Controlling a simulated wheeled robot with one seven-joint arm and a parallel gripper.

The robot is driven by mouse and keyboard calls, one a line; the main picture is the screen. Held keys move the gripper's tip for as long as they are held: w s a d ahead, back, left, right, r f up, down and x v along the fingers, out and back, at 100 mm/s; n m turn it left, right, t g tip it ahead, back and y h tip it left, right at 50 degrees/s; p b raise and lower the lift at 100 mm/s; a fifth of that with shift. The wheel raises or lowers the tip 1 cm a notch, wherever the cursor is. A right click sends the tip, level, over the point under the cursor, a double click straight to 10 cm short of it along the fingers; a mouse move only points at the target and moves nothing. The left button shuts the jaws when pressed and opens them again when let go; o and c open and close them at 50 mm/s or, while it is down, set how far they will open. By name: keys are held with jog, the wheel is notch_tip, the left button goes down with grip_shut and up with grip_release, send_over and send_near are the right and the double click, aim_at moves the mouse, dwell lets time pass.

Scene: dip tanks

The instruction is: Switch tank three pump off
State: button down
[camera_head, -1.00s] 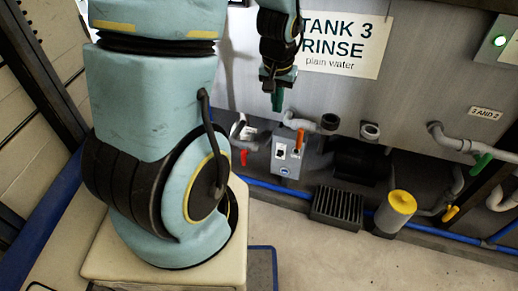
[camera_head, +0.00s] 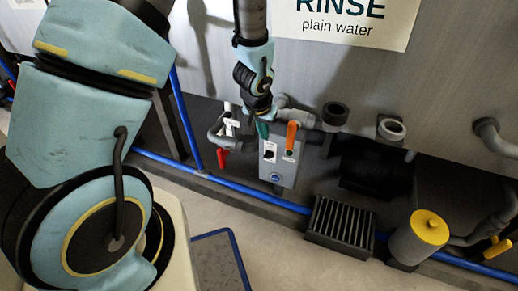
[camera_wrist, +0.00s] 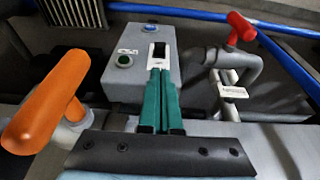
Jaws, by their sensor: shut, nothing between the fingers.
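The grey pump switch box (camera_head: 285,173) stands below the TANK 3 RINSE sign, low against the tank. It also shows in the wrist view (camera_wrist: 115,82), with a black-and-white rocker switch (camera_wrist: 157,52) and a round greenish indicator (camera_wrist: 124,60) on its face. The rocker shows in the head view (camera_head: 268,152) too. My gripper (camera_head: 263,130) is shut and empty, its green fingers pointing down at the box's upper part. In the wrist view the fingertips (camera_wrist: 160,72) lie just below the rocker in the picture. I cannot tell whether they touch it.
An orange valve handle (camera_head: 291,135) stands close beside my gripper, large at left in the wrist view (camera_wrist: 45,103). A red-handled valve (camera_head: 222,158) is on the other side. A black grate (camera_head: 345,225), yellow-topped canister (camera_head: 420,240) and blue pipe (camera_head: 165,160) lie along the floor.

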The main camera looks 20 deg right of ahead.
aim_at(268, 155)
jog(key=shift+f, duration=0.1)
jog(key=b+x, duration=0.3)
jog(key=x, duration=0.6)
jog(key=shift+w+f, duration=0.1)
jog(key=shift+f, duration=0.25)
jog(key=shift+f+b, duration=0.15)
jog(key=shift+b, duration=0.2)
jog(key=shift+a+t, duration=0.1)
jog(key=shift+t, duration=0.2)
